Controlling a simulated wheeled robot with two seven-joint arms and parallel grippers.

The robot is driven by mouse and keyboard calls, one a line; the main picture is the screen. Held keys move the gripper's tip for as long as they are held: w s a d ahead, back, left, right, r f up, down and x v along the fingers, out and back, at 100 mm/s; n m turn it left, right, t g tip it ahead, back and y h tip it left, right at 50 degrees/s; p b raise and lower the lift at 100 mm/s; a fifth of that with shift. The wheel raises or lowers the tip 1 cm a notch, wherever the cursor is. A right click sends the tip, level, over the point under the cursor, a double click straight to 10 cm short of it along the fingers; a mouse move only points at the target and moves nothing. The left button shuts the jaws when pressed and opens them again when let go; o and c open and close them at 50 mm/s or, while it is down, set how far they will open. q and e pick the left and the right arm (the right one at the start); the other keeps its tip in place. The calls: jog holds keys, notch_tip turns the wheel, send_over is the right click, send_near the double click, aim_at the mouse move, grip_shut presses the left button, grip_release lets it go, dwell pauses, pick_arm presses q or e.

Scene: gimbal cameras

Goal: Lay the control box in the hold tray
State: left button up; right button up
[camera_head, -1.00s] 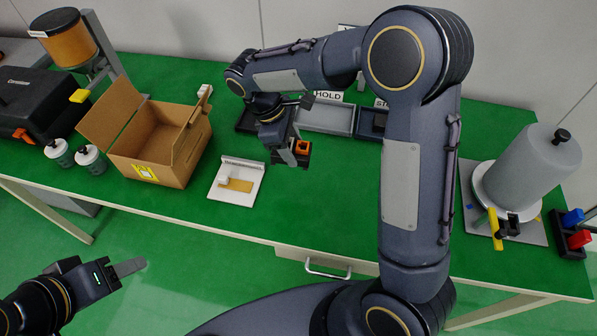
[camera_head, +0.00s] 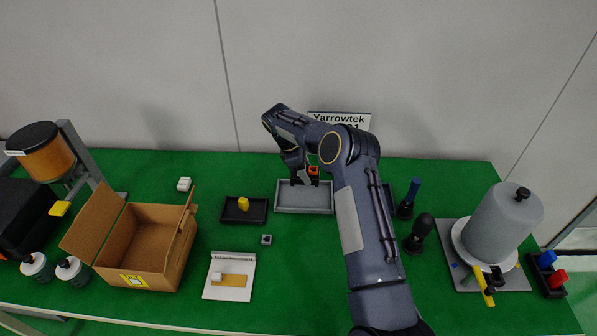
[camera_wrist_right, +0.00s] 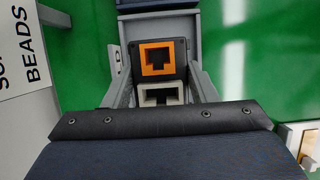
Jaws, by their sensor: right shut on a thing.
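The control box, a small dark block with an orange-rimmed socket (camera_wrist_right: 158,58) and a pale socket below it, is between the fingers of my right gripper (camera_wrist_right: 163,80). In the head view the box (camera_head: 313,171) shows as a small black and orange shape at the gripper (camera_head: 303,178). My right gripper is shut on it, over the back part of the grey hold tray (camera_head: 303,210). I cannot tell whether the box touches the tray floor. The bare tray floor shows in front of it. My left gripper is out of view.
A black tray (camera_head: 231,216) with a yellow piece stands left of the hold tray. A small grey block (camera_head: 266,240) and a white board (camera_head: 229,290) lie in front. An open carton (camera_head: 150,240) is at left. Dark upright tools (camera_head: 418,235) stand right of my right arm.

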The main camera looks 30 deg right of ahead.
aim_at(296, 173)
jog(key=shift+f+b, duration=2.6)
jog(key=shift+f, duration=1.25)
jog(key=shift+f+b, duration=0.45)
jog(key=shift+f, duration=0.15)
jog(key=o, duration=1.1)
jog(key=shift+o, duration=0.2)
jog(key=p+v, duration=0.4)
jog(key=v, duration=0.4)
